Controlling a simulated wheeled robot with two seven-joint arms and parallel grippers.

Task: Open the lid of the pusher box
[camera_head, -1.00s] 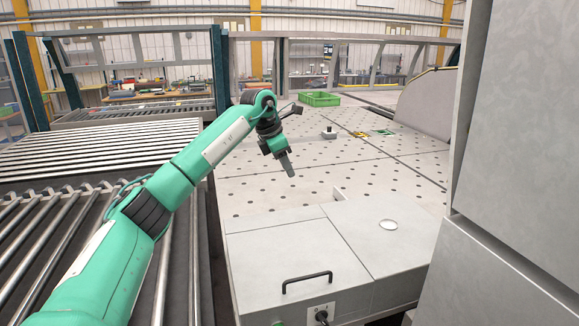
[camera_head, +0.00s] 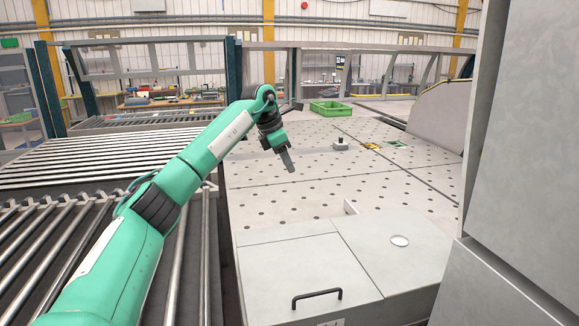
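The pusher box (camera_head: 410,262) is a light grey metal box at the lower middle right. Its lid (camera_head: 308,268) lies flat and closed on the left part of the top. A black bar handle (camera_head: 317,298) stands on the lid's near edge. My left gripper (camera_head: 289,162) hangs above the perforated table, beyond the box and well apart from the handle. Its dark fingers appear as one narrow shape, so I cannot tell whether they are open. My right gripper is not in view.
A roller conveyor (camera_head: 60,225) fills the left side. A tall grey machine housing (camera_head: 525,150) blocks the right.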

